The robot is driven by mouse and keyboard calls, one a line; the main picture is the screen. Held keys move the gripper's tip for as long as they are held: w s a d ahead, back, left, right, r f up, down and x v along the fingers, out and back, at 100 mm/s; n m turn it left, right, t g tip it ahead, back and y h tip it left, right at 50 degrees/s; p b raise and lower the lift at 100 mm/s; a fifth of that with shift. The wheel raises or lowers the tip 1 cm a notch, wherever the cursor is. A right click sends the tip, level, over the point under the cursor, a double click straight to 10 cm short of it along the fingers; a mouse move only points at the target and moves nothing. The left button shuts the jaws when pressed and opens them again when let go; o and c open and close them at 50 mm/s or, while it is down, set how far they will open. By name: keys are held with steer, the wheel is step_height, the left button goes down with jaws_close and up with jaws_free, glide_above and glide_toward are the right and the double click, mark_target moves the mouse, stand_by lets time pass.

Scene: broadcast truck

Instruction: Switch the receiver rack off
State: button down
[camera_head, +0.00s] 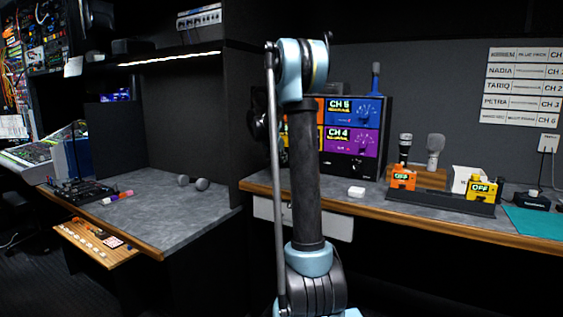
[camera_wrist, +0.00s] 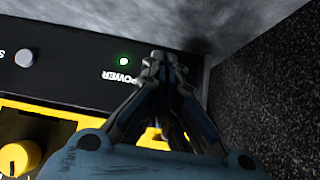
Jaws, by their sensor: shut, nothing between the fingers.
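The receiver rack (camera_head: 384,158) is a dark case on the counter with colored channel panels; CH 5 and CH 4 show, and my arm hides part of its left side. In the wrist view, its black panel (camera_wrist: 70,75) appears upside down, with a lit green light (camera_wrist: 123,61) by the word POWER. My gripper (camera_wrist: 160,58) is shut and empty, its tips just beside that light and label. The power switch itself is not visible; the fingers may cover it. I cannot tell whether the tips touch the panel.
A silver knob (camera_wrist: 24,58) and a yellow module (camera_wrist: 60,112) are close by on the panel. A dark textured surface (camera_wrist: 270,90) is at the right in the wrist view.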

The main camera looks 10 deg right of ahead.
steer(key=s+a+r, duration=0.2)
steer(key=a, duration=0.1)
steer(key=shift+s, duration=0.35)
steer(key=v, duration=0.9)
steer(key=shift+d+r, duration=0.3)
steer(key=shift+w, duration=0.15)
